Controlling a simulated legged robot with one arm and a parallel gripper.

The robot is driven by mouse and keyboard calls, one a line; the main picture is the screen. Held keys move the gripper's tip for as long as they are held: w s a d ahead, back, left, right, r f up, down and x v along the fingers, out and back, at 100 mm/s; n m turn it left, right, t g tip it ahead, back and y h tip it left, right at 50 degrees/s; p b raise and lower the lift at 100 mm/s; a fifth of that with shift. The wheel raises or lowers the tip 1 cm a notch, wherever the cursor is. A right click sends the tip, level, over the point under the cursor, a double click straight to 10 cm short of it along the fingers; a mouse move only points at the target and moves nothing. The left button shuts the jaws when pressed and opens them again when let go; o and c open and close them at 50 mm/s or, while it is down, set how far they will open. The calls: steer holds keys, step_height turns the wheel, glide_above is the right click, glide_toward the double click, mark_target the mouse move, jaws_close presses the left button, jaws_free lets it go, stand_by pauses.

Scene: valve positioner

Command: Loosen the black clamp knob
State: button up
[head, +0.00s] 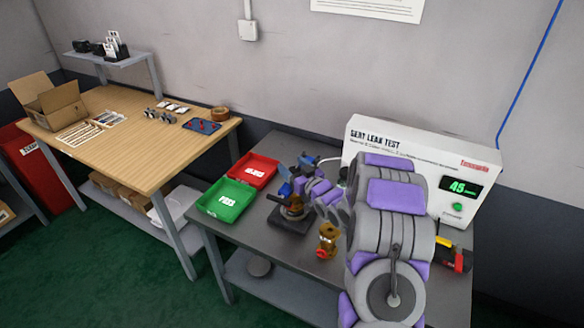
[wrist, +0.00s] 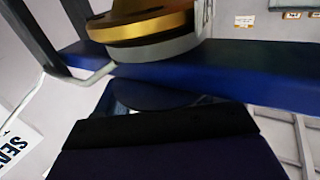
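The black clamp knob cannot be made out for sure in either view. In the head view a brass valve (head: 293,207) sits in a fixture with a dark base (head: 289,222) on the grey bench. My gripper (head: 298,186) is beside the top of this fixture, small and partly covered by my own arm. In the wrist view a gold round body on a grey ring (wrist: 150,27) fills the top, with a blue bar (wrist: 255,75) running across close by. A black edge of my gripper lies at the lower middle; its fingertips and any grip are unclear.
A red tray (head: 253,168) and a green tray (head: 227,200) stand left of the fixture. A loose brass valve (head: 327,240) stands on the bench to its right. The white seat leak test unit (head: 424,140) stands behind my arm. A wooden table (head: 150,150) is at left.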

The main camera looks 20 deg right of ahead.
steer(key=shift+d, duration=0.15)
steer(key=shift+c, duration=1.5)
steer(key=shift+a+r, duration=0.15)
steer(key=shift+a, duration=0.55)
steer(key=c, duration=0.5)
steer(key=shift+d, duration=0.25)
steer(key=shift+c, duration=1.1)
steer(key=shift+r, duration=0.1)
